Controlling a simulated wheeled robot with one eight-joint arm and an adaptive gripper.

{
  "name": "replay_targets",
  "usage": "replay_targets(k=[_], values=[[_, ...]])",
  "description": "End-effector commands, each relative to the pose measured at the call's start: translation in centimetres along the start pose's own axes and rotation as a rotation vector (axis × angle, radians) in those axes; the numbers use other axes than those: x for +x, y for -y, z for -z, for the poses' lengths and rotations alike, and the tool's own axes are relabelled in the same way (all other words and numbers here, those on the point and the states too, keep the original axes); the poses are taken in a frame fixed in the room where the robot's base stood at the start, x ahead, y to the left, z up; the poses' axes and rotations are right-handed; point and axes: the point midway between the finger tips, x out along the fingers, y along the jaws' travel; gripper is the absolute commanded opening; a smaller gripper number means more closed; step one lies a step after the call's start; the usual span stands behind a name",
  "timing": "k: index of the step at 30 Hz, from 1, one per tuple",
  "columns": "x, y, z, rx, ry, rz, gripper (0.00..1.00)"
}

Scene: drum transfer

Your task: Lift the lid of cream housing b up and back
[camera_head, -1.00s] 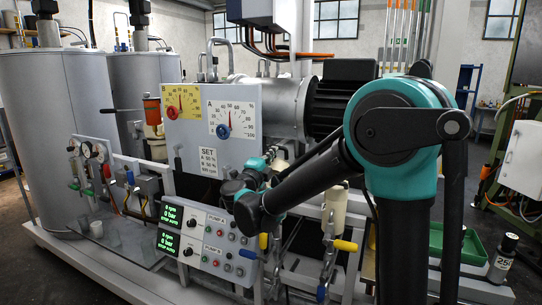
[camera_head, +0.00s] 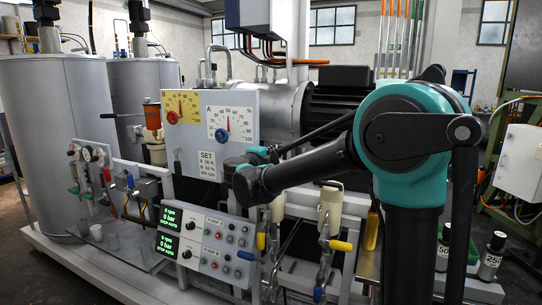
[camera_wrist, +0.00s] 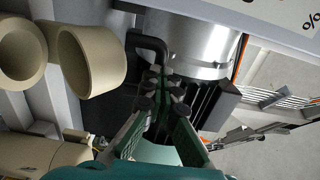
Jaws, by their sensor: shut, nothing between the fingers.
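Two upright cream housings show in the head view, one at the left (camera_head: 277,209) and one at the right (camera_head: 330,207). I cannot read which is housing b. In the wrist view, a cream cylinder with a wide rim (camera_wrist: 92,60) lies up and left of my gripper (camera_wrist: 166,84), with another round cream part (camera_wrist: 18,50) at the left edge. A larger cream body (camera_wrist: 45,154) is at lower left. My gripper is shut and empty, its tips close to a black bent handle (camera_wrist: 150,44) in the picture; contact cannot be told.
A dial panel (camera_head: 211,128) and a control box (camera_head: 205,242) stand left of the housings. A metal cylinder (camera_wrist: 190,45) fills the upper middle of the wrist view. Labelled bottles (camera_head: 493,257) stand at the right.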

Motion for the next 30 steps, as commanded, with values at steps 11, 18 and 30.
replay_targets(k=[11,18,30], values=[[4.9,1.4,-0.3,0.000,-0.003,-0.207,0.00],[7.9,1.6,-0.3,0.000,-0.003,-0.205,0.00],[11.6,0.9,-0.3,-0.001,-0.002,-0.205,0.00]])
